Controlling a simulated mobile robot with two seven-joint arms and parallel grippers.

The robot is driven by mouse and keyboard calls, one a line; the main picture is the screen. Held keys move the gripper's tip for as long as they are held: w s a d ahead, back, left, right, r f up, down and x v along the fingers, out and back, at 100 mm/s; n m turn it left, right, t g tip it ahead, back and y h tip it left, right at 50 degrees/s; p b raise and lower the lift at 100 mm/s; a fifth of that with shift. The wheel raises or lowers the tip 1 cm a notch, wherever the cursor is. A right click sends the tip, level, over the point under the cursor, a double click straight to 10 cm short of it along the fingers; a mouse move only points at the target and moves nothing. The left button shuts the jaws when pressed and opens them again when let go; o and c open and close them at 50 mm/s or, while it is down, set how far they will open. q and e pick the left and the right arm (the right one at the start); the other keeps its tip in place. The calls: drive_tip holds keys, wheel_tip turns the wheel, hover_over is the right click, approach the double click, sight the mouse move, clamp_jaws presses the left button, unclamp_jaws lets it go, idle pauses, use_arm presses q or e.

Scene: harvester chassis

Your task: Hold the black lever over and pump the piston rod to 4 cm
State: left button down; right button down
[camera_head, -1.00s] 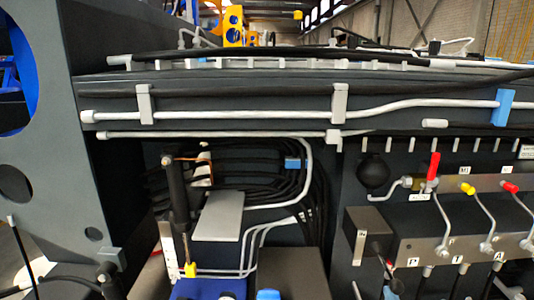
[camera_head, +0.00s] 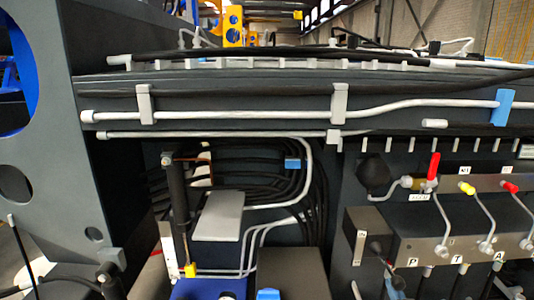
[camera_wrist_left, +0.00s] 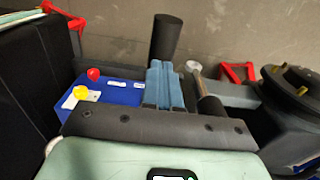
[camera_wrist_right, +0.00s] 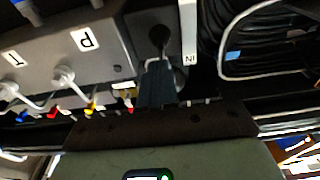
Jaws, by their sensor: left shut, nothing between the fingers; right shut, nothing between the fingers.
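The black lever (camera_head: 378,248) sticks out of a grey box face at the lower right; in the right wrist view (camera_wrist_right: 160,38) it stands just beyond my fingers. My right gripper (camera_head: 390,293) is shut beside the lever's lower end, its tips close to it; contact cannot be told. A black cylinder (camera_head: 178,195) stands nearly upright at the left, with a thin bright piston rod (camera_head: 186,247) below it. My left gripper (camera_wrist_left: 165,85) is shut and empty. In the left wrist view a black cylindrical part (camera_wrist_left: 166,37) lies beyond its tips, and a silver-ended rod (camera_wrist_left: 197,72) is beside them.
A blue box (camera_wrist_left: 115,97) with red and yellow knobs is left of my left fingers. A valve block (camera_head: 420,222) with red and yellow levers fills the right. Black hoses (camera_head: 265,165) and a grey plate (camera_head: 218,216) lie between. A long beam (camera_head: 260,90) crosses above.

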sight(396, 278)
drive_tip(key=shift+r, duration=1.85)
use_arm(q)
drive_tip(key=shift+f, duration=0.35)
wheel_tip(396, 278, down, 8)
drive_tip(key=shift+w+r, duration=0.25)
drive_tip(key=shift+w, duration=0.15)
idle(1.7)
drive_tip(key=r, duration=0.6)
drive_tip(key=s+r, duration=0.1)
drive_tip(key=r, duration=0.2)
drive_tip(key=shift+r, duration=0.1)
idle(1.2)
drive_tip(key=shift+f, duration=0.2)
drive_tip(key=shift+f, duration=0.5)
